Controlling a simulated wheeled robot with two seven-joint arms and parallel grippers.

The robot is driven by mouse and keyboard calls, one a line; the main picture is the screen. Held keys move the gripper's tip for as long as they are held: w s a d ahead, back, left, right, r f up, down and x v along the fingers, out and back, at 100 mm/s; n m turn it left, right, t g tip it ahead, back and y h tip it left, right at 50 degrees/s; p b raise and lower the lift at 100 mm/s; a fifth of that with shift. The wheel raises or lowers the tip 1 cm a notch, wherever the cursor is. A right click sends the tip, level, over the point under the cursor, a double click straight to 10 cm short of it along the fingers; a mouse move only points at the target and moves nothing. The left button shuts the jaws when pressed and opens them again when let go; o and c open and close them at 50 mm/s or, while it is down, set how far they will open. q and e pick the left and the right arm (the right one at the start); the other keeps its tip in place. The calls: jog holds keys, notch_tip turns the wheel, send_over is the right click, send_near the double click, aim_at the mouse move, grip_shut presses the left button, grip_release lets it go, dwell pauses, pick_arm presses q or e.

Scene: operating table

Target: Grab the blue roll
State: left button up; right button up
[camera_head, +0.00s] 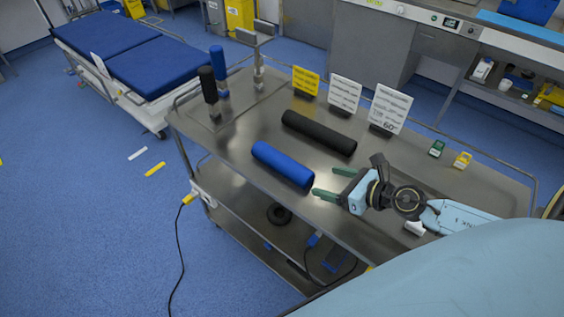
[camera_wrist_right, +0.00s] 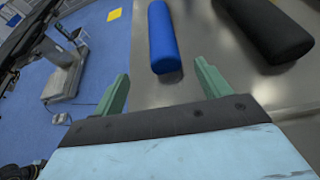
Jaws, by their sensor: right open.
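The blue roll (camera_head: 283,164) lies on the metal cart top, near its front edge, in the head view. My right gripper (camera_head: 325,182) is just to the right of the roll's near right end, with its two green fingers apart and nothing between them. In the right wrist view, the blue roll (camera_wrist_right: 162,38) lies ahead of the open fingers (camera_wrist_right: 160,85), its near end roughly in line with the gap and apart from them. My left gripper is not in view.
A black roll (camera_head: 319,132) lies behind the blue roll, parallel to it. Several sign cards (camera_head: 344,94) stand along the cart's back edge. Upright blue (camera_head: 219,72) and black (camera_head: 208,86) handles stand at the left end. Small green (camera_head: 437,148) and yellow (camera_head: 462,160) items sit at right.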

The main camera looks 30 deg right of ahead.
aim_at(297, 171)
jog(key=x, duration=0.7)
jog(key=shift+r, duration=0.15)
jog(key=shift+d+b+x, duration=0.15)
jog(key=shift+b+x, duration=0.05)
jog(key=shift+x, duration=1.15)
jog(key=shift+d+b+x, duration=0.15)
jog(key=shift+x, duration=1.2)
jog(key=shift+w, duration=0.1)
jog(key=c, duration=1.2)
